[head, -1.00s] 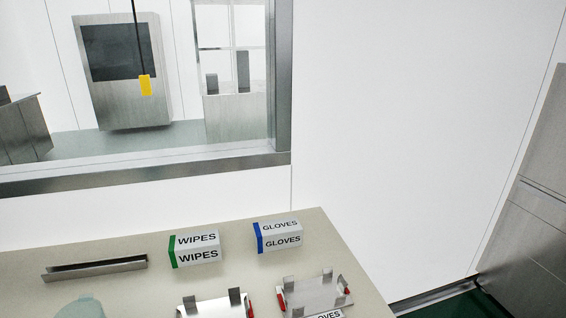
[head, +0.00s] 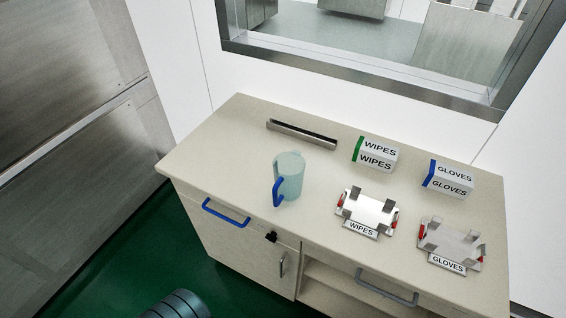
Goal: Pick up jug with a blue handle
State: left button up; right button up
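A translucent pale teal jug (head: 290,174) stands upright on the beige counter (head: 225,150), left of its middle. Its blue handle (head: 278,192) faces the front left, toward the counter's front edge. Nothing is touching the jug. Neither of my grippers shows in the head view.
Behind the jug lies a metal channel (head: 301,134). To its right are a wipes box (head: 376,155), a gloves box (head: 449,179), a wipes holder (head: 367,209) and a gloves holder (head: 451,243). A blue drawer handle (head: 226,213) juts out in front. Green floor (head: 140,265) is free at left.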

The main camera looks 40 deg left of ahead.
aim_at(288, 167)
jog(key=u, duration=1.2)
